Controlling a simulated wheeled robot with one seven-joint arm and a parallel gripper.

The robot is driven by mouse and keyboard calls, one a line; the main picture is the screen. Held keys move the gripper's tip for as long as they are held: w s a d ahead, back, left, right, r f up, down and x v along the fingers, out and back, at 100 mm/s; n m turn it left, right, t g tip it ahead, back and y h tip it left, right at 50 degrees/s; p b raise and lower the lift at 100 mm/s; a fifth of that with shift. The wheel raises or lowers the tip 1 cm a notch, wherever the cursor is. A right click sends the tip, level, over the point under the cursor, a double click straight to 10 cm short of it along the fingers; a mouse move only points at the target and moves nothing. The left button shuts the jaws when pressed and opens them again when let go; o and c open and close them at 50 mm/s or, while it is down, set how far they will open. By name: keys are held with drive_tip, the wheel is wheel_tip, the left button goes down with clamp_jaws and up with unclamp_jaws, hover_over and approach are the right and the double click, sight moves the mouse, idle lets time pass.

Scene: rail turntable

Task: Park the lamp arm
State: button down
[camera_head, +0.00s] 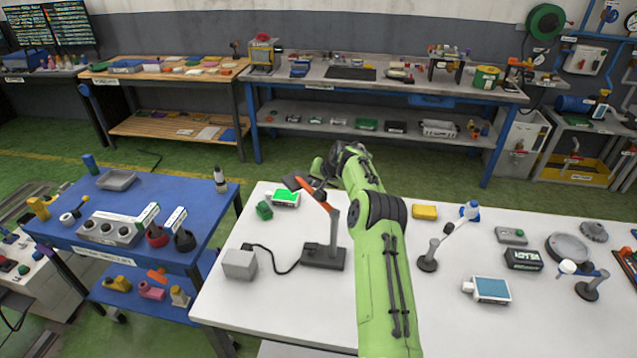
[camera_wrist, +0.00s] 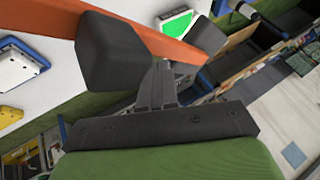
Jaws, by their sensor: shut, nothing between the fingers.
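A desk lamp with a dark base (camera_head: 323,257) and upright post stands on the white table. Its orange arm (camera_head: 317,193) slopes up to the left to a dark head (camera_head: 293,183). In the wrist view the orange arm (camera_wrist: 60,22) crosses close beyond my gripper (camera_wrist: 162,75). My gripper is shut and empty, close beside the lamp's upper end in the head view (camera_head: 322,172). A large dark block and a smaller one flank its fingers in the wrist view; I cannot tell whether the lamp is touched.
Two white-and-blue lamps (camera_head: 430,254) (camera_head: 588,288) stand to the right, near a yellow box (camera_head: 424,212). Bare tabletop lies in front.

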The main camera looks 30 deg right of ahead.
drive_tip(key=b+v, duration=0.2)
drive_tip(key=v, duration=1.3)
drive_tip(key=shift+s+r, duration=0.25)
drive_tip(key=shift+r, duration=0.05)
